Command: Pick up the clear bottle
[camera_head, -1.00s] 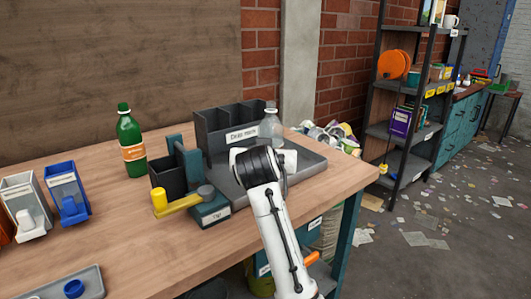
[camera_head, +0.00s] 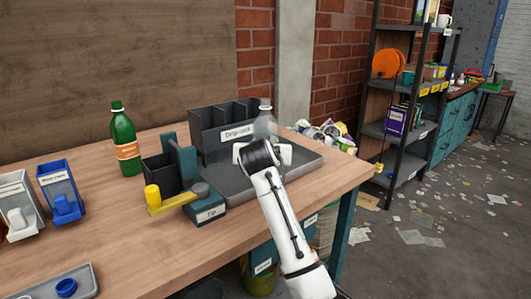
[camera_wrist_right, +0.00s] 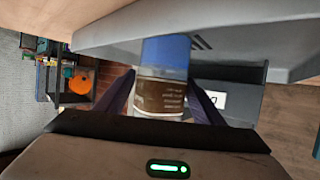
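The clear bottle (camera_head: 265,124) stands upright on the grey tray, in front of the right end of the dark divided bin. Its lower part is hidden behind my right gripper (camera_head: 263,148). In the right wrist view the bottle (camera_wrist_right: 161,97) shows a brown label with small print and a blue area above it. My right gripper's two dark fingers (camera_wrist_right: 162,80) lie on either side of the bottle, close to its edges. They look open; contact is not clear. My left gripper is not in view.
The grey tray (camera_head: 300,166) sits near the table's right edge. The dark divided bin (camera_head: 210,135) stands behind it. A green bottle (camera_head: 126,140), a yellow-handled device (camera_head: 170,203) and blue (camera_head: 62,195) and white (camera_head: 18,205) holders stand left. The front middle tabletop is clear.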

